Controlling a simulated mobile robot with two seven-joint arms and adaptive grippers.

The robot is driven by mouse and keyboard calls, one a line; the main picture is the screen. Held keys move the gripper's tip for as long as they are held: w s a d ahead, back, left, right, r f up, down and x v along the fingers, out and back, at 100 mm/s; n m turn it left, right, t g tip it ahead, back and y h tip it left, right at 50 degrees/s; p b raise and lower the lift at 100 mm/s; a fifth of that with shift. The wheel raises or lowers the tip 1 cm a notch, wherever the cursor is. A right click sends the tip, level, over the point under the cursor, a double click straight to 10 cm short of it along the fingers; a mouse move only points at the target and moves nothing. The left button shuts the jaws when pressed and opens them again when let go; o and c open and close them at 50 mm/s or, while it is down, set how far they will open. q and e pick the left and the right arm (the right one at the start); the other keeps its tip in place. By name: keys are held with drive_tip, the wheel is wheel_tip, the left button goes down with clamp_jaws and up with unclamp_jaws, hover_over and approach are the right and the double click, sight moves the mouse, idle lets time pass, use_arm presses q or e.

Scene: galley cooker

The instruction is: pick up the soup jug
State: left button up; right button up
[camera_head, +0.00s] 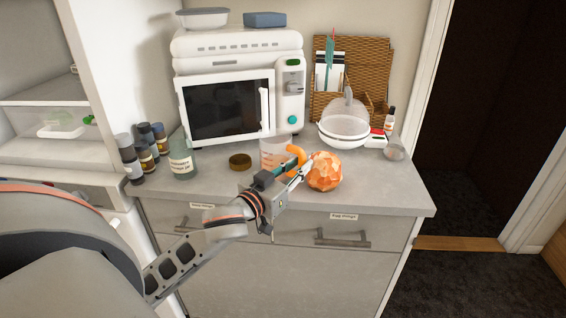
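The soup jug (273,153) is a clear jug with reddish markings and an orange handle (297,151). It stands on the counter in front of the microwave. My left gripper (303,172) is in front of the jug, with its fingers pointing up and right close to the handle. The gripper hides the lower part of the jug. I cannot tell whether the fingers touch the handle or how far apart they are. My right gripper is not in view.
An orange patterned ball (325,173) sits just right of the gripper. A round brown lid (240,161), a glass jar (182,160) and several dark bottles (131,160) stand to the left. A domed white bowl (343,125) stands at the back right. The counter's right front is clear.

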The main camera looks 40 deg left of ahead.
use_arm(q)
clamp_jaws()
drive_tip(key=shift+r, duration=0.15)
drive_tip(key=shift+r, duration=0.65)
wheel_tip(320, 180, up, 18)
drive_tip(key=p, duration=0.7)
drive_tip(key=shift+r, duration=0.25)
